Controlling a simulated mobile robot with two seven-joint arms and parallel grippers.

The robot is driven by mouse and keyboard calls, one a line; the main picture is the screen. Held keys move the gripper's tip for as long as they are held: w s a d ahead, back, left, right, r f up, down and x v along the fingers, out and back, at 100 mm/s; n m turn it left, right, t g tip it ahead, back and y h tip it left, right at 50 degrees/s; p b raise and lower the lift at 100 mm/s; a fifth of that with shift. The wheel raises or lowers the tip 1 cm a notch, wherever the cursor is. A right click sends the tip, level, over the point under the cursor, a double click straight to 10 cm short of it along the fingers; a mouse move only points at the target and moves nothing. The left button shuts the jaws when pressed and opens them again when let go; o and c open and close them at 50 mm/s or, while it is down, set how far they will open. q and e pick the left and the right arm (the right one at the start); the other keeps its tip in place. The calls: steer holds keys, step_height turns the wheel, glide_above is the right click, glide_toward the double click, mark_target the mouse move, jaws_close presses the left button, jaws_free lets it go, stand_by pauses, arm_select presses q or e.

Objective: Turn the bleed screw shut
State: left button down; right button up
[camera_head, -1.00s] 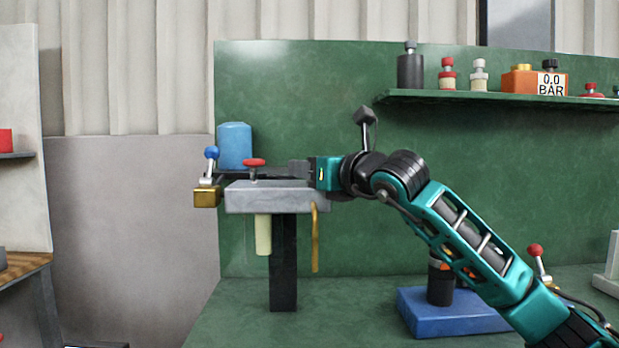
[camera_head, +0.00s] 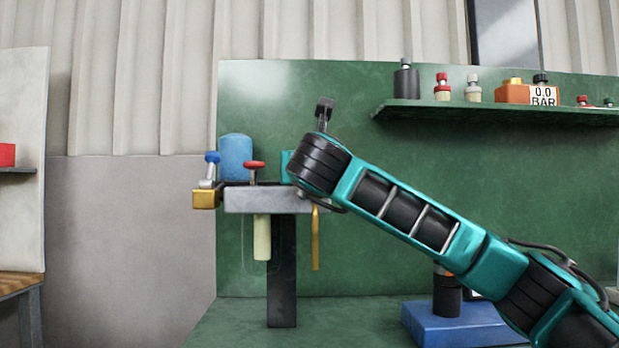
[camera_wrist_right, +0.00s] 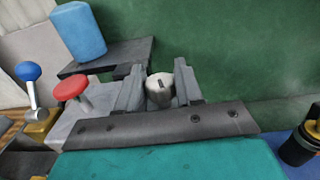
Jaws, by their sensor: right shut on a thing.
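The bleed screw (camera_wrist_right: 161,92), a pale grey round head with a dark mark on top, shows in the right wrist view. My right gripper (camera_wrist_right: 158,82) is shut on it, with one finger on each side. In the head view the screw and the fingers are hidden behind my wrist. The grey block (camera_head: 262,202) there stands on a dark post, and my arm reaches it from the right. My left gripper is not in view.
A red knob (camera_head: 254,164), a blue-balled lever (camera_head: 212,158) on a brass block and a blue cylinder (camera_head: 235,156) stand close to the left. A yellow strip (camera_head: 315,240) hangs below the block. A shelf (camera_head: 500,110) with bottles and a 0.0 BAR gauge is at right.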

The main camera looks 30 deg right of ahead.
steer(key=shift+f+m+g+h, duration=0.15)
steer(key=shift+m+g+h, duration=0.5)
steer(key=shift+h, duration=0.35)
steer(key=o, duration=0.9)
steer(key=shift+o, duration=0.2)
steer(key=v, duration=1.2)
steer(key=shift+s+a, duration=0.2)
steer(key=shift+s, duration=0.2)
steer(key=shift+o, duration=0.2)
